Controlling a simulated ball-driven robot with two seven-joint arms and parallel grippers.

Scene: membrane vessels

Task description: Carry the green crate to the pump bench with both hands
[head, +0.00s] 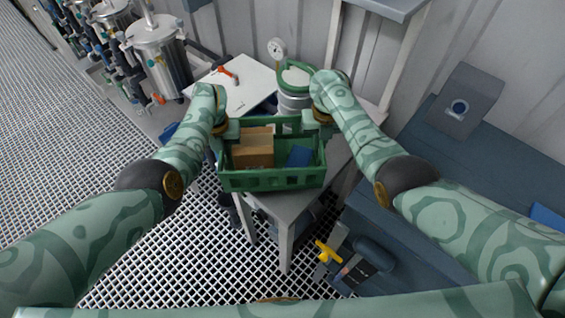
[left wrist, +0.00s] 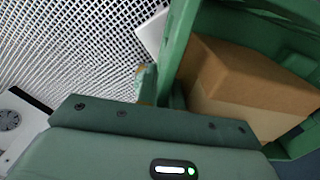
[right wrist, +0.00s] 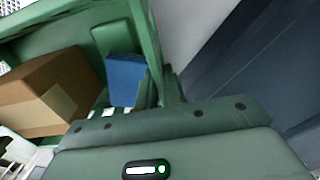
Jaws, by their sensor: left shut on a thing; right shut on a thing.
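The green crate (head: 270,181) is in the middle of the head view, held between my two grippers. A brown cardboard box (head: 252,150) and a blue object (head: 299,156) are inside it. My left gripper (head: 224,132) is shut on the crate's left end. My right gripper (head: 319,117) is shut on its right end. The crate wall also shows in the left wrist view (left wrist: 270,32) and the right wrist view (right wrist: 62,20). The crate is over the front part of a grey bench (head: 289,205); whether it touches the top is hidden.
A white panel with a red-handled tool (head: 228,72) lies behind the crate. A white vessel with a green rim (head: 293,85) and a gauge (head: 277,48) stand at the back. A blue-grey surface (head: 400,235) is on the right, near a yellow-handled valve (head: 327,252). Open grating floor lies left.

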